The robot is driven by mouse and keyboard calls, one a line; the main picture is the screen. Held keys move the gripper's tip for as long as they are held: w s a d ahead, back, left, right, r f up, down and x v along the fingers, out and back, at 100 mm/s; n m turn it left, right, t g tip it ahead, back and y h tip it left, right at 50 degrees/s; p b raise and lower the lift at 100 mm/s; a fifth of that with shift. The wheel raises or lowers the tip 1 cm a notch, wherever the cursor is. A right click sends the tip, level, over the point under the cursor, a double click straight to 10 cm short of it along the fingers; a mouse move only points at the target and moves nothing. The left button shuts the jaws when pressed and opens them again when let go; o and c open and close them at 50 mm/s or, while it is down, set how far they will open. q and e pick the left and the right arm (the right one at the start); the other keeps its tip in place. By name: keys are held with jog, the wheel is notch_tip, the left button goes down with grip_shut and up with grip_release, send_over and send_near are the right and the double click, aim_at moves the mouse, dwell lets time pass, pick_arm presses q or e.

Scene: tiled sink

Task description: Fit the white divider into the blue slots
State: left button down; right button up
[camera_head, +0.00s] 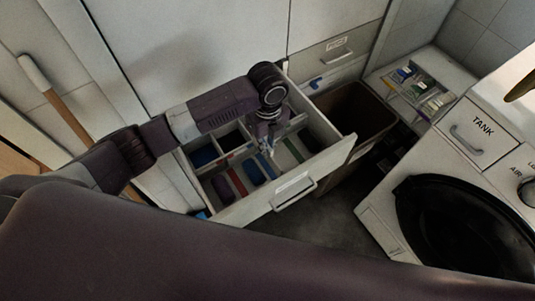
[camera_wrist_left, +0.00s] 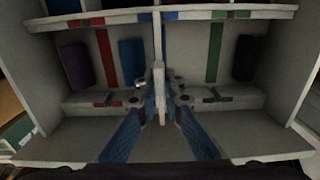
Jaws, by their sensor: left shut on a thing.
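The white divider (camera_wrist_left: 158,80) stands on edge between the blue fingertips of my left gripper (camera_wrist_left: 161,112), which is shut on it. In the wrist view it is near the middle of the open drawer (camera_wrist_left: 290,75). My left gripper (camera_head: 267,147) reaches down into the drawer there and hides most of the divider. I cannot tell whether its ends sit in the slots. My right gripper is not in view.
Red (camera_wrist_left: 106,58) and green (camera_wrist_left: 214,53) strips lie either side of the divider. A blue block (camera_wrist_left: 132,60) and a purple one (camera_wrist_left: 75,66) lie left of it. A brown bin (camera_head: 357,112) stands beside the drawer, and a white washer (camera_head: 480,150) is at right.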

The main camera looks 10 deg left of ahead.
pick_arm(q)
notch_tip(320, 180, down, 5)
jog(key=shift+r, duration=0.1)
dwell(0.4)
jog(key=c, duration=2.1)
grip_release()
notch_tip(320, 180, up, 12)
